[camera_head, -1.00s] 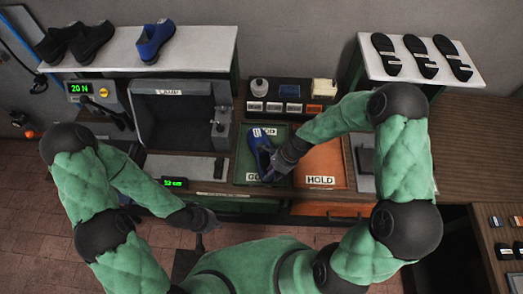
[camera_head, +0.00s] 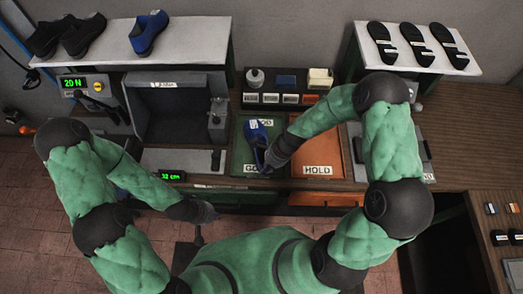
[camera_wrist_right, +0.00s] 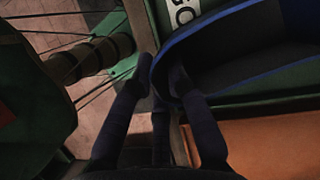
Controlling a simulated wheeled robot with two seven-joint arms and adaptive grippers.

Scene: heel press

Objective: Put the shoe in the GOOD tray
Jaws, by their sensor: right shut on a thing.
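The blue shoe (camera_head: 257,136) is over the green GOOD tray (camera_head: 238,150), its toe end pointing away from me. My right gripper (camera_head: 268,163) is at the shoe's near end, shut on it. In the right wrist view the shoe (camera_wrist_right: 245,45) shows as a dark opening with a blue rim, and the fingers (camera_wrist_right: 160,85) are at its edge. I cannot tell whether the sole touches the tray floor. My left gripper (camera_head: 207,215) hangs empty in front of the bench's near edge; its fingers are too small to read.
The orange HOLD tray (camera_head: 318,160) adjoins the GOOD tray on the right. Small labelled boxes (camera_head: 280,98) stand behind the trays. A press machine (camera_head: 168,110) is at left. Another blue shoe (camera_head: 148,32) and black shoes (camera_head: 80,35) stand on the white left shelf (camera_head: 190,45).

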